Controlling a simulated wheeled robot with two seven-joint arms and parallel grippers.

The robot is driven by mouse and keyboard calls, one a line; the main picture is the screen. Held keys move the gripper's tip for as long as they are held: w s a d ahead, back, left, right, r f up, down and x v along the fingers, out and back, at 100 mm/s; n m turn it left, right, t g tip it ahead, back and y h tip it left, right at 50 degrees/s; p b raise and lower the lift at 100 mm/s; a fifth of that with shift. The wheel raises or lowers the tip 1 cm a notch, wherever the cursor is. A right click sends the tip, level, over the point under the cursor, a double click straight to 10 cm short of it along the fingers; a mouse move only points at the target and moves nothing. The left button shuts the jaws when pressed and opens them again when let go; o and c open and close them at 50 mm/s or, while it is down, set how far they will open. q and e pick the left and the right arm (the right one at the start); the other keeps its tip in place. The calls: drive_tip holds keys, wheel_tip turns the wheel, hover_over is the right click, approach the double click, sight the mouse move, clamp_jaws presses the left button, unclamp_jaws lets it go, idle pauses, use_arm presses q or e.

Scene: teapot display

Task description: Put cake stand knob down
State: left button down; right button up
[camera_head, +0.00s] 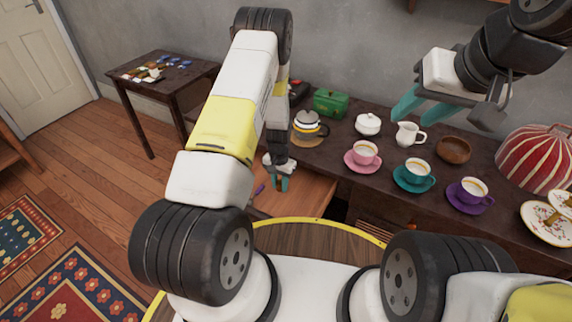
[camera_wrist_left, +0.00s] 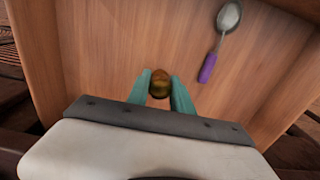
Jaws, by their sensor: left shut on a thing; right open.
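A small round brown-gold knob (camera_wrist_left: 160,84) shows in the left wrist view, between the teal fingertips of my left gripper (camera_wrist_left: 166,90). The gripper is shut on it, over the wooden floor of an open drawer (camera_wrist_left: 110,45). I cannot tell whether the knob touches the drawer floor. In the head view my left gripper (camera_head: 278,185) points down into the drawer (camera_head: 308,190), and the knob cannot be made out there. My right gripper (camera_head: 418,108) is open and empty, raised above the table of tea ware.
A spoon with a purple handle (camera_wrist_left: 208,68) lies in the drawer beside the gripper. On the dark table (camera_head: 345,148) stand a teapot (camera_head: 308,128), a green box (camera_head: 331,103), a white sugar bowl (camera_head: 368,124), several cups on saucers, and a red striped dome (camera_head: 535,160).

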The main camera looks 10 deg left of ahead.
use_arm(q)
drive_tip(key=shift+f, duration=0.95)
drive_tip(key=shift+f, duration=0.4)
drive_tip(key=c, duration=1.1)
unclamp_jaws()
